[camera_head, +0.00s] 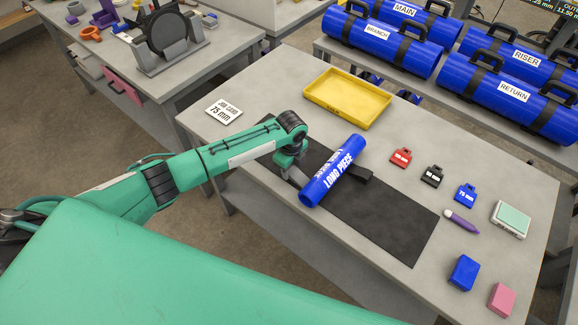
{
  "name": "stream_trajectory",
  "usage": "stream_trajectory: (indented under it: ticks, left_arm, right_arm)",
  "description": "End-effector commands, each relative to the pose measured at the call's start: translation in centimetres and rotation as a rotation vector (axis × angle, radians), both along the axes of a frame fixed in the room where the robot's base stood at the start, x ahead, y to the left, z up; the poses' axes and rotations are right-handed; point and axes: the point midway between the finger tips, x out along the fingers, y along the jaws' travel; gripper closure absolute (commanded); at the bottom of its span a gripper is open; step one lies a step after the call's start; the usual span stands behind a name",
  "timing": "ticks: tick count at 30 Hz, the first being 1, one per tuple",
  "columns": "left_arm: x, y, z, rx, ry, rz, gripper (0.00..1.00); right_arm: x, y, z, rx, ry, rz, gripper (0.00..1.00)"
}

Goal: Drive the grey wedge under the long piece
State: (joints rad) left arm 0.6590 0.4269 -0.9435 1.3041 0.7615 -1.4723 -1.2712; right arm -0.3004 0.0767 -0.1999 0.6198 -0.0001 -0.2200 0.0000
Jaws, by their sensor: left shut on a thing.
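The long piece (328,178) is a blue pipe with white lettering. It lies at a slant across the black mat (390,222) on the table. My left gripper (293,171) is at its left side, pointing down close to the pipe. It is shut on a small light grey thing, which I take to be the grey wedge (298,178). The wedge's tip and any contact with the pipe are too small to tell. A dark block (359,173) shows on the pipe's right side. My right gripper is not in view.
A yellow tray (348,113) and a job card (223,111) lie behind the mat. Red (401,156), black (432,175) and blue (465,194) tags, a purple marker (463,221) and blue (463,272) and pink (501,299) blocks lie to the right. The mat's right part is clear.

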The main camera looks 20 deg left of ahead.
Motion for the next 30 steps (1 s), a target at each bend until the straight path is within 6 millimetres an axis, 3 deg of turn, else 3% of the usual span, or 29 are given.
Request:
stream_trajectory:
  ticks: [30]
  left_arm:
    - [-0.7,-2.0,0.0,-0.001,0.001,-0.001,0.96]
  right_arm:
    - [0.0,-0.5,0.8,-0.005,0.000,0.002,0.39]
